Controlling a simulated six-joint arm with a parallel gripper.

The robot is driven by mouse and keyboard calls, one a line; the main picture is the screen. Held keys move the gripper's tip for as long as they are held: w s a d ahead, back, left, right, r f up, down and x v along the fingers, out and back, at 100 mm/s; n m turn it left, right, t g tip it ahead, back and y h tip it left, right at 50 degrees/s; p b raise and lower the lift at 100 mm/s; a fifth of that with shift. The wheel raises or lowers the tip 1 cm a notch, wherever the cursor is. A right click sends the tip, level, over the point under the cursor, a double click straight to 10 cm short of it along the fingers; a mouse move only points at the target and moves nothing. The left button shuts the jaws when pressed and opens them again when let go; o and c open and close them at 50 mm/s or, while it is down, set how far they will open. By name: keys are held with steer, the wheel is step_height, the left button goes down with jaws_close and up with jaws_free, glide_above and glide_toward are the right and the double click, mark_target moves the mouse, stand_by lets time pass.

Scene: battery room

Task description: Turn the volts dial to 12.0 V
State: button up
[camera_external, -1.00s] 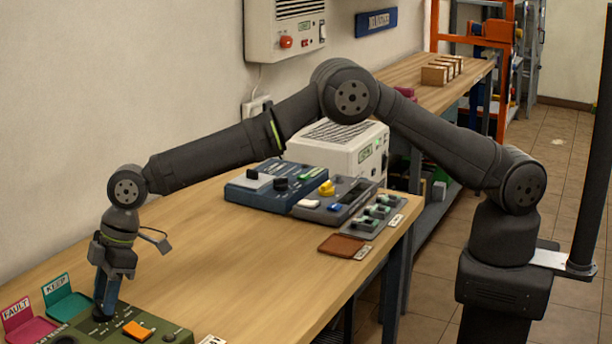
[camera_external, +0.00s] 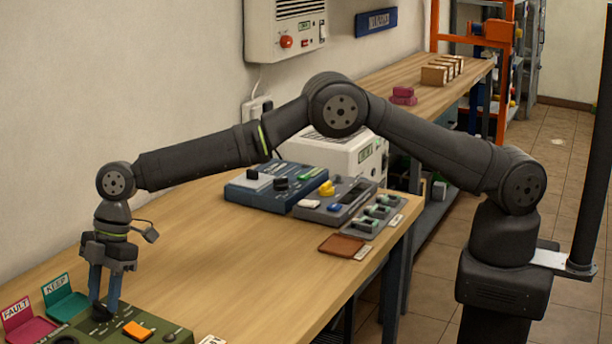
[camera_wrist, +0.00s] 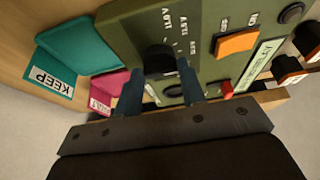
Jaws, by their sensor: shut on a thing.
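The green panel (camera_external: 160,328) lies at the near left end of the bench, cut off by the picture's lower edge. Its black volts dial (camera_wrist: 158,58) shows in the wrist view, with small printed volt marks beside it. The marks are too small to read surely, and I cannot tell which one the dial points at. My gripper (camera_external: 104,309) points down onto the panel. In the wrist view its two blue fingers (camera_wrist: 160,77) are on either side of the dial, shut on it. The fingers hide part of the dial.
An orange rocker switch (camera_external: 137,330) sits beside the dial on the panel. A teal KEEP tray (camera_external: 66,302) and a pink FAULT tray (camera_external: 24,325) stand left of it. A blue unit (camera_external: 270,187) and grey unit (camera_external: 335,200) stand farther back. The bench between is clear.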

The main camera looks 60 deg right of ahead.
steer(key=o, duration=1)
steer(key=v, duration=1.7)
steer(key=shift+r, duration=0.15)
steer(key=shift+d, duration=0.1)
steer(key=x, duration=1.7)
steer(key=shift+f, duration=0.2)
